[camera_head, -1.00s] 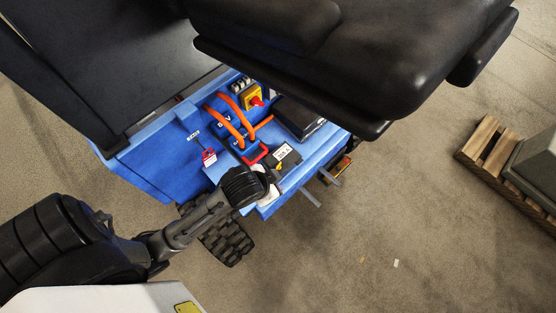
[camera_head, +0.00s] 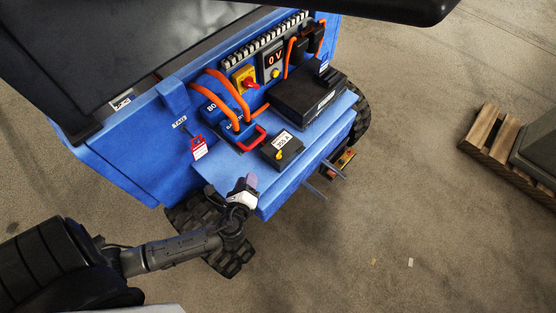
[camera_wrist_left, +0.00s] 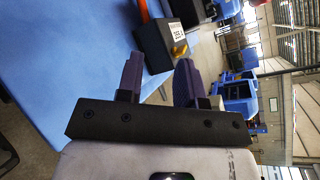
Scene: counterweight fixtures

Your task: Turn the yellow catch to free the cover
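The yellow catch (camera_head: 279,155) is a small yellow piece on the front of a black box-like cover (camera_head: 290,146) with a white label, on the blue machine's ledge. In the left wrist view the catch (camera_wrist_left: 180,49) shows just ahead of the fingers, beside the black cover (camera_wrist_left: 153,47). My left gripper (camera_head: 250,181) is at the ledge's front edge, short of the catch and apart from it. In the left wrist view its two purple fingers (camera_wrist_left: 158,76) are spread with nothing between them. My right gripper is not in view.
A blue connector with a red handle (camera_head: 252,138) and orange cables (camera_head: 229,95) stands left of the cover. A larger black box (camera_head: 305,97) stands behind it. A red tag (camera_head: 199,148) hangs at left. A display (camera_head: 272,59) reads 0 V.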

